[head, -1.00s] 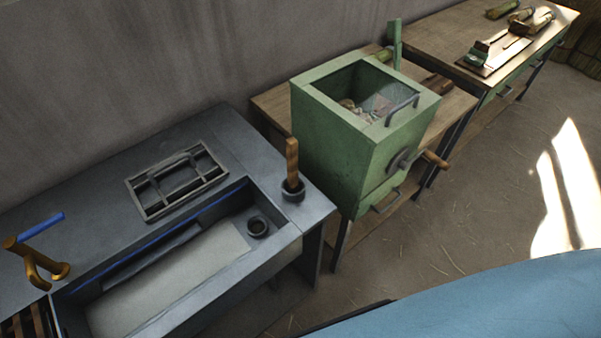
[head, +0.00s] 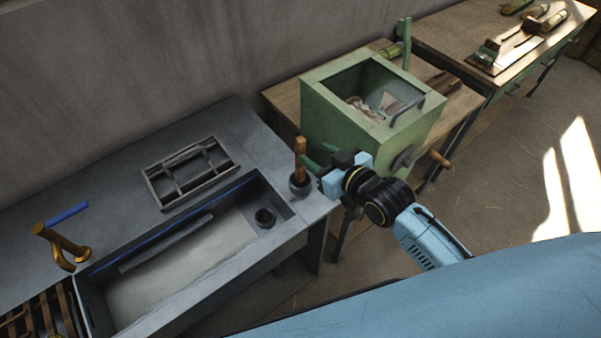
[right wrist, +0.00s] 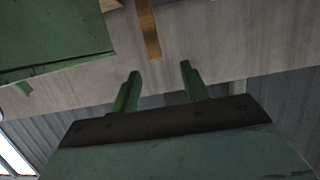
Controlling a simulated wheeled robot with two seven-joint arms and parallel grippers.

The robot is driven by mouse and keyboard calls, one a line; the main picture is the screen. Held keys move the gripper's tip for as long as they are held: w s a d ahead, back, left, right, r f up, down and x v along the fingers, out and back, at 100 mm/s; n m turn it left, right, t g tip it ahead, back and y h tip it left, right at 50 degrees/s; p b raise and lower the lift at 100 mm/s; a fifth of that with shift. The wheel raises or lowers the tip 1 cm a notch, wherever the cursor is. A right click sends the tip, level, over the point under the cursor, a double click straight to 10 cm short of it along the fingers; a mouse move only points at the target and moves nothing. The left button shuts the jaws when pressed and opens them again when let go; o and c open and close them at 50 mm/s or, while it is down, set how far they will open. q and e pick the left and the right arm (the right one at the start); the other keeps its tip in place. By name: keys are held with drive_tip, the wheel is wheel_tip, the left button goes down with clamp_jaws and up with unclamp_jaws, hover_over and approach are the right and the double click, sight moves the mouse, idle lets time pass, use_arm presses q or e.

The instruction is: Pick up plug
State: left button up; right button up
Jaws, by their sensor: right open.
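The plug (head: 300,148) stands upright on the right end of the grey sink counter, with a wooden handle and a dark round base. My right gripper (head: 314,158) is open, its green fingers just right of the handle in the head view. In the right wrist view the fingertips (right wrist: 160,72) are apart with nothing between them. The plug's wooden handle (right wrist: 148,28) shows beyond them there, and its base is not visible. My left gripper is not in view.
The sink (head: 180,270) has a dark round drain ring (head: 265,218). A metal rack (head: 190,172) lies behind it, and a brass tap (head: 60,245) with a blue lever stands left. A green box machine (head: 345,125) with a crank stands close behind my right gripper.

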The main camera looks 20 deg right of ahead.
sight(303, 143)
drive_tip(key=x, duration=0.5)
drive_tip(key=shift+f, duration=0.1)
drive_tip(key=x, duration=0.4)
drive_tip(key=shift+w+d, duration=0.15)
drive_tip(key=shift+d, duration=0.2)
drive_tip(key=shift+w+a+f, duration=0.2)
drive_tip(key=shift+w+a, duration=0.05)
drive_tip(key=shift+w, duration=0.35)
clamp_jaws()
